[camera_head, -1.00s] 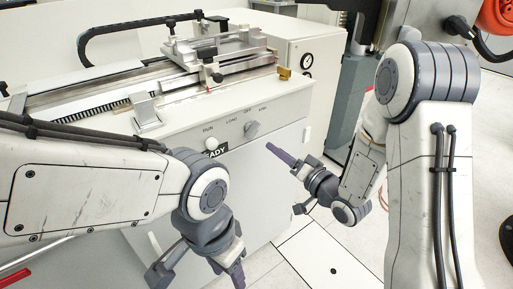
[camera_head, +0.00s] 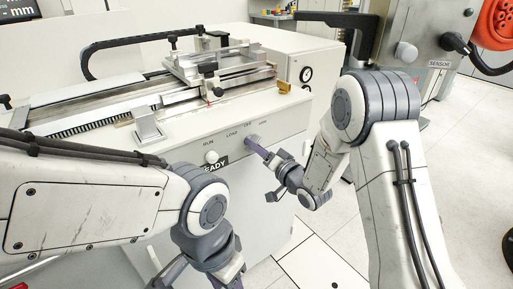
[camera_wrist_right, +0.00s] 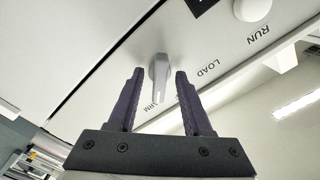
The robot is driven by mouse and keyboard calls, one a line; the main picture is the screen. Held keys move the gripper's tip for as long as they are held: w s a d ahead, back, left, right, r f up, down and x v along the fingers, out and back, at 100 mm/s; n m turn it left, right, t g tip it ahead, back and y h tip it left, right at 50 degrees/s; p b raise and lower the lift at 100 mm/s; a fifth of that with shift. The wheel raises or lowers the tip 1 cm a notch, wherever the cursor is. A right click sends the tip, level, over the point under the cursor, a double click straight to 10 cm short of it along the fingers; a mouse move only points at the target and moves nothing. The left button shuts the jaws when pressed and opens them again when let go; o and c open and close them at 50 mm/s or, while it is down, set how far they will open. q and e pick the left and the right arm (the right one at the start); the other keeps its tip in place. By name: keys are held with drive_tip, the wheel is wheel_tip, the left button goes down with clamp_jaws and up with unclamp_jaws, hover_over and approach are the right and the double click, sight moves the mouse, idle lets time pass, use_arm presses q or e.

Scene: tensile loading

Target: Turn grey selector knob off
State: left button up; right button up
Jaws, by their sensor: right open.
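The grey selector knob (camera_head: 252,141) sits on the white machine's front panel, under a row of labels reading RUN, LOAD, OFF and a fourth ending in RM. In the right wrist view the knob (camera_wrist_right: 158,82) shows between my two dark fingers, its narrow end near the RM lettering. My right gripper (camera_head: 266,154) is open at the panel, fingertips on either side of the knob with gaps visible; whether they reach its depth I cannot tell. My left gripper (camera_head: 203,274) is low in front of the machine, fingers spread, partly cut off by the frame's bottom edge.
A white round knob (camera_head: 211,157) is left of the grey knob, above a dark READY sign (camera_head: 215,166). The machine's rail and clamp assembly (camera_head: 215,65) lies on top. A gauge cabinet (camera_head: 300,62) stands behind right.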

clamp_jaws()
drive_tip(key=shift+f, duration=0.1)
drive_tip(key=shift+d+n+b, duration=0.1)
drive_tip(key=shift+n+b, duration=3.35)
drive_tip(key=shift+n, duration=0.95)
unclamp_jaws()
